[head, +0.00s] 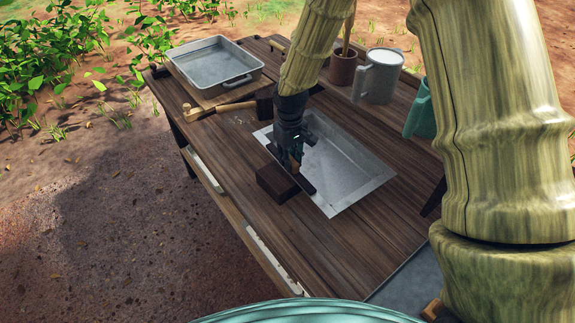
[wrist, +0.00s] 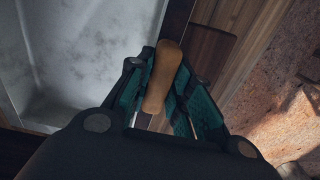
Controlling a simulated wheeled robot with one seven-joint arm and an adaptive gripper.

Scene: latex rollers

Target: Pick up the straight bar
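The straight bar appears as a long, narrow dark strip with an orange-brown wooden grip (wrist: 163,75) in the wrist view. Its dark part runs up out of that view between the metal tray and the wood. In the head view the dark bar (head: 304,184) shows just below my gripper (head: 293,163), at the tray's left rim. My gripper points down, and in the wrist view its teal-padded fingers (wrist: 166,85) close in on both sides of the wooden grip. Pads and grip appear to touch.
A shallow metal tray (head: 352,178) is set in the wooden table beside my gripper. A dark wooden block (head: 274,184) lies to its left. The table's front is mostly clear.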

